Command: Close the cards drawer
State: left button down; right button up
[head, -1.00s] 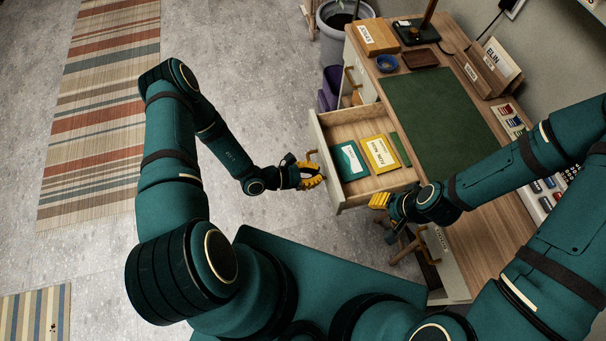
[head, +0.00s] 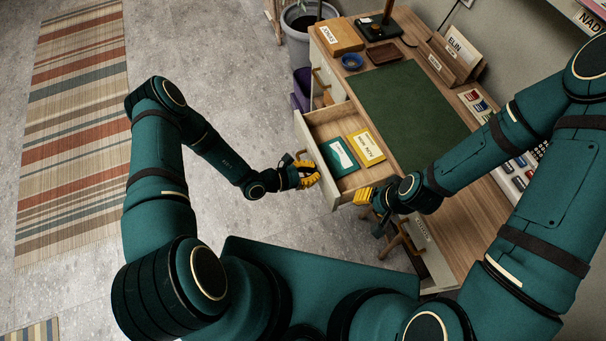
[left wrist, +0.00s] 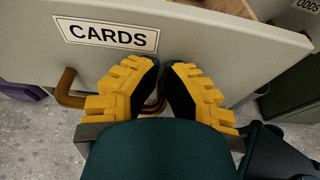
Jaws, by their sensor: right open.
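The cards drawer (head: 312,168) stands partly pulled out of the desk, with a teal packet (head: 339,157) and a yellow packet (head: 366,147) inside. Its pale front (left wrist: 215,42) bears a CARDS label (left wrist: 107,33) in the left wrist view. A brass handle (left wrist: 68,92) sits below the label, partly hidden by a finger. Contact with the front cannot be told. My right gripper (head: 366,196) is open and empty beside the drawer's near corner.
The wooden desk (head: 345,72) carries a green mat (head: 412,108), a blue bowl (head: 352,61) and a letter holder (head: 448,62). A stool (head: 403,238) stands partly under the desk. The floor at left is clear, with a striped rug (head: 75,120).

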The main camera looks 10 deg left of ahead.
pick_arm(q)
send_over(361, 163)
jog(key=shift+b, duration=0.4)
jog(key=shift+w+d, duration=0.55)
jog(key=shift+d, duration=0.1)
pick_arm(e)
jog(key=shift+s+d+f, duration=0.1)
jog(key=shift+f, duration=0.3)
pick_arm(q)
jog(key=shift+r, duration=0.1)
